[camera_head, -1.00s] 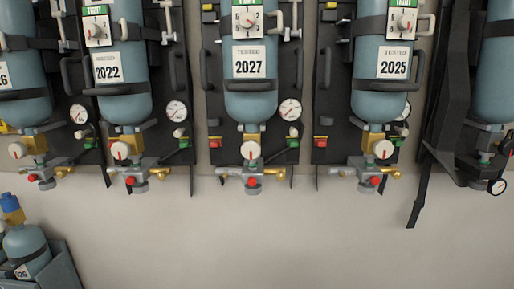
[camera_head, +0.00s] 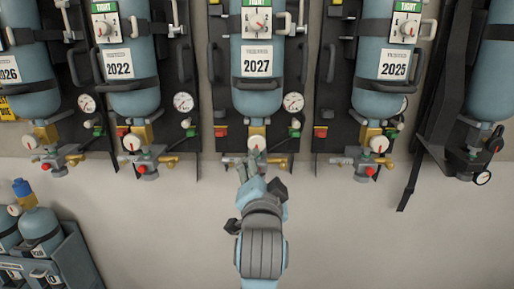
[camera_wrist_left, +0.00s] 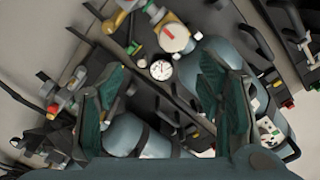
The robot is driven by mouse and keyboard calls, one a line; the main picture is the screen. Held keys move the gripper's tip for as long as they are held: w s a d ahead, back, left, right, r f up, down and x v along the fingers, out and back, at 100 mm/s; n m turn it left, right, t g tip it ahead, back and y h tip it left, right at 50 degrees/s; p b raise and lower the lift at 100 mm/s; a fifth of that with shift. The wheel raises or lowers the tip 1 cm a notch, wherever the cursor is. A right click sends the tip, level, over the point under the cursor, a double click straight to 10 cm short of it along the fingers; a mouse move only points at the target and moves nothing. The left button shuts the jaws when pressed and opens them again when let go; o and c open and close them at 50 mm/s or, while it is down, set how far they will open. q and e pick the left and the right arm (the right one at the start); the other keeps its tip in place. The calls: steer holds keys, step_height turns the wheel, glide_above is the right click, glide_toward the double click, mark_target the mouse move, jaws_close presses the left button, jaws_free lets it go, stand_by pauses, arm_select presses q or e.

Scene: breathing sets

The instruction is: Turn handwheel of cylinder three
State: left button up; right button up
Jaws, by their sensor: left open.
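Blue cylinders hang in a row on dark wall brackets. The third from the left in the head view, labelled 2027 (camera_head: 257,88), has a white round handwheel (camera_head: 257,143) with a red mark below it, above a valve block. My left gripper (camera_head: 247,168) is just below this handwheel, in front of the valve block, partly hiding it. The left wrist view shows the open, empty left gripper (camera_wrist_left: 165,95) with fingers wide apart. A white handwheel with a red mark (camera_wrist_left: 174,38) lies beyond the fingers; I cannot tell which cylinder it belongs to. My right gripper is not in view.
Pressure gauges (camera_head: 294,102) and side handles flank the cylinders. The neighbouring cylinders 2022 (camera_head: 127,90) and 2025 (camera_head: 381,90) have similar valves. A rack with smaller cylinders (camera_head: 75,260) stands at the lower left. The pale area below the row is clear at the right.

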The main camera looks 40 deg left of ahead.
mark_target(258, 144)
arm_select(q)
steer(key=shift+n+y, duration=0.3)
steer(key=x, duration=0.8)
steer(key=a+r+x, duration=0.1)
steer(key=x, duration=0.4)
steer(key=shift+s+r, duration=0.1)
steer(key=shift+s, duration=0.35)
steer(key=shift+w+a, duration=0.2)
steer(key=shift+w, duration=0.25)
steer(key=c, duration=1.2)
